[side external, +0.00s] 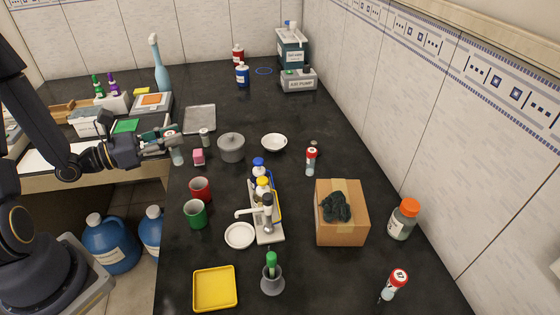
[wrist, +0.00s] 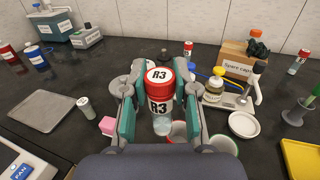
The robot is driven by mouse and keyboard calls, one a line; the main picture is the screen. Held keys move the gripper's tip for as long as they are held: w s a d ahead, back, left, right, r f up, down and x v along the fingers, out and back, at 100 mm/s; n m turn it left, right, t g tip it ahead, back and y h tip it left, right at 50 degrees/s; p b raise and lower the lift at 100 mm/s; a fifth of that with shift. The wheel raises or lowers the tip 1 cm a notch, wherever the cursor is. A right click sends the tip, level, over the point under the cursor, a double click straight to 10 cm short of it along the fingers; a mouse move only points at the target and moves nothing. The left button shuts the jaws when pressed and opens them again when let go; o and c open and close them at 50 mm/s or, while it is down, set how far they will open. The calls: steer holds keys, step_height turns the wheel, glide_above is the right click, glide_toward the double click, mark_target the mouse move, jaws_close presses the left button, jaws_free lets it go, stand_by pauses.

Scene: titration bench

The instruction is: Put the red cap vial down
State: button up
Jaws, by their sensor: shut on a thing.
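My gripper (side external: 172,142) is shut on a red cap vial (wrist: 160,100), its two fingers on opposite sides. Another red-capped vial (side external: 311,160) stands mid-bench, and one marked R7 (side external: 395,285) stands at the front right.
Close to my gripper are a pink block (side external: 198,157), a small white-capped vial (side external: 204,137) and a grey pot (side external: 231,148). Red (side external: 200,189) and green (side external: 195,214) mugs stand nearer the front. A metal tray (side external: 199,119) lies behind.

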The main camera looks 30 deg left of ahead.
steer(key=w+n+t+y, duration=0.2)
steer(key=w+n+y, duration=0.15)
steer(key=w, duration=0.65)
steer(key=w+d+r+y, duration=0.1)
steer(key=w+d+r, duration=0.1)
steer(key=w+d, duration=0.5)
steer(key=shift+w+d+f, duration=0.15)
steer(key=shift+w+f, duration=2)
steer(key=shift+f, duration=0.05)
steer(key=shift+w+d+f, duration=0.2)
steer(key=shift+w+f, duration=2)
steer(key=shift+w+d+f, duration=0.15)
steer(key=shift+w+f, duration=2)
steer(key=shift+f, duration=0.05)
steer(key=shift+f, duration=0.15)
steer(key=o, duration=1)
